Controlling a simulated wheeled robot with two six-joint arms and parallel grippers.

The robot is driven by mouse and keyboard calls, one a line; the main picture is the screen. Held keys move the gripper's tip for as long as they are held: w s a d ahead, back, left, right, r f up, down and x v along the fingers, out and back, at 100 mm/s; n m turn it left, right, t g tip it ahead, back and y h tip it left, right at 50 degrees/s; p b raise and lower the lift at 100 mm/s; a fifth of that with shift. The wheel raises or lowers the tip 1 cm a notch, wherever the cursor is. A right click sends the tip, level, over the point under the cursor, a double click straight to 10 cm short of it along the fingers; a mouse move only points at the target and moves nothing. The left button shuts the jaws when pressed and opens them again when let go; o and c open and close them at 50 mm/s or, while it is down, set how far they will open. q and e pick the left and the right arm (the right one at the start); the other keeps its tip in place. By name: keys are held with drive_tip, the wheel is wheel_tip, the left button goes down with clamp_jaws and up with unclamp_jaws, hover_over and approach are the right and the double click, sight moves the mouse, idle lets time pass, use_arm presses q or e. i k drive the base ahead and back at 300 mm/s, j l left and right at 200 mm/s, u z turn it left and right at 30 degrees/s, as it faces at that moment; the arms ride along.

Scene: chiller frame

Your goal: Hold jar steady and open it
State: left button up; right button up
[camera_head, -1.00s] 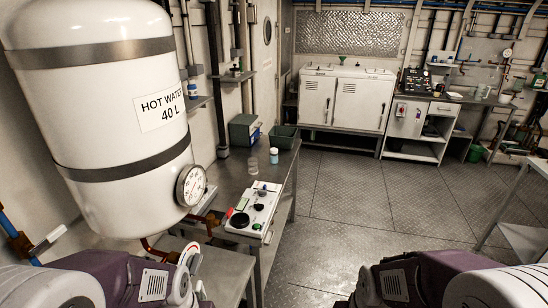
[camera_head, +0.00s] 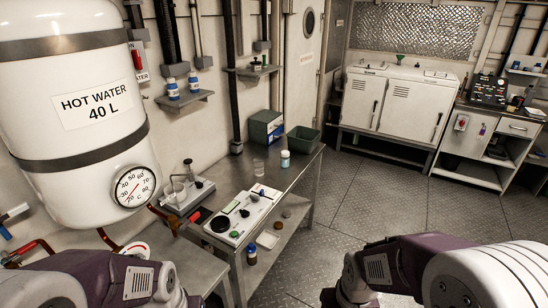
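A small white jar with a blue-green lid (camera_head: 285,158) stands upright on the metal bench (camera_head: 280,177), near its back right part. The lid appears to be on. Two similar white jars with blue bands, a left one (camera_head: 172,88) and a right one (camera_head: 194,82), stand on a wall shelf. Parts of my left arm show at the bottom left and of my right arm at the bottom right. Both grippers are outside the picture. Neither arm reaches the jar.
A white control panel (camera_head: 244,214) lies nearer on the bench. The hot water tank (camera_head: 78,128) hangs at the left. The floor (camera_head: 390,205) right of the bench is clear.

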sight(284, 161)
drive_tip(key=i+l+u, duration=0.3)
drive_tip(key=i+l, duration=0.15)
drive_tip(key=l, duration=0.15)
drive_tip(key=i+l+u, duration=0.15)
drive_tip(key=l, duration=0.2)
drive_tip(key=i+l+u, duration=0.2)
drive_tip(key=l, duration=0.15)
drive_tip(key=i+l+u, duration=0.15)
drive_tip(key=l, duration=0.25)
drive_tip(key=i+l+u, duration=0.15)
drive_tip(key=l, duration=0.25)
drive_tip(key=i+l+u, duration=0.15)
drive_tip(key=l, duration=0.25)
drive_tip(key=i+l+u, duration=0.2)
drive_tip(key=l, duration=0.25)
drive_tip(key=i+l+u, duration=0.2)
drive_tip(key=l, duration=0.3)
drive_tip(key=l+u, duration=0.15)
drive_tip(key=l, duration=0.35)
drive_tip(key=l+u, duration=0.2)
drive_tip(key=l, duration=0.3)
drive_tip(key=i, duration=0.05)
